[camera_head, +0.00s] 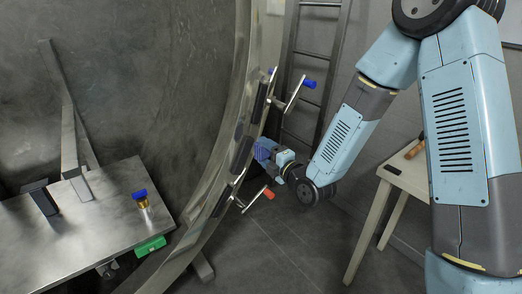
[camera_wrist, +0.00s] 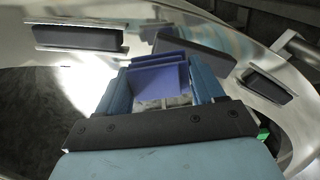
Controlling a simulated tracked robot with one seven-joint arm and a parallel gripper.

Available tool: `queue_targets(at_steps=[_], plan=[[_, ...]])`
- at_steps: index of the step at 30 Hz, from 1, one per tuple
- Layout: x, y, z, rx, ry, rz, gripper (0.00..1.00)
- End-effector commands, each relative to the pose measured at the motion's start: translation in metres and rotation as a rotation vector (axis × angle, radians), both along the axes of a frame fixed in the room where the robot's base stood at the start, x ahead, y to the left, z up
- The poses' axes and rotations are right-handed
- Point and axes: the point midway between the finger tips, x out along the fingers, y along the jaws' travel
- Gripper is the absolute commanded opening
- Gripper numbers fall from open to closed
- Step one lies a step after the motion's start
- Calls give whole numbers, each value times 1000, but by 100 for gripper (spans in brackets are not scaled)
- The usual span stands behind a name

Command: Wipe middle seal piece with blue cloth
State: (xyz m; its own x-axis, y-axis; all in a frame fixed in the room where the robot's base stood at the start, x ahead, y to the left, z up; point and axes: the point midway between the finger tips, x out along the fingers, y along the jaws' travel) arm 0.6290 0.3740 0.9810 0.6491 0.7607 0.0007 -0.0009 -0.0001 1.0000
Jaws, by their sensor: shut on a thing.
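My gripper (camera_head: 264,150) is shut on the blue cloth (camera_wrist: 158,80), a folded blue-violet piece between the two fingers in the wrist view. In the head view the gripper is beside the curved metal rim (camera_head: 209,180), near its middle dark seal piece (camera_head: 241,153). The upper seal piece (camera_head: 260,101) and lower seal piece (camera_head: 221,201) sit along the same rim. In the wrist view the middle seal piece (camera_wrist: 198,54) lies just beyond the cloth, partly hidden by the cloth and finger. I cannot tell whether they touch. The other pieces show at left (camera_wrist: 78,38) and right (camera_wrist: 268,86).
Handles with a blue grip (camera_head: 309,84) and a red grip (camera_head: 269,194) stick out from the rim near my gripper. A metal table (camera_head: 100,225) holds a blue-topped jar (camera_head: 143,203). A pale table (camera_head: 405,172) and a ladder (camera_head: 290,60) stand behind.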

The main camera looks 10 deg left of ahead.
Motion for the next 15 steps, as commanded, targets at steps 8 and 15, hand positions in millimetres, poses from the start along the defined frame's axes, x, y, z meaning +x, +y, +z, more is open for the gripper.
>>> queue_targets(at_steps=[8, 15], plan=[[-5, -5, 0, 0, 0, 0, 39], [-6, -6, 0, -1, 1, 0, 39]])
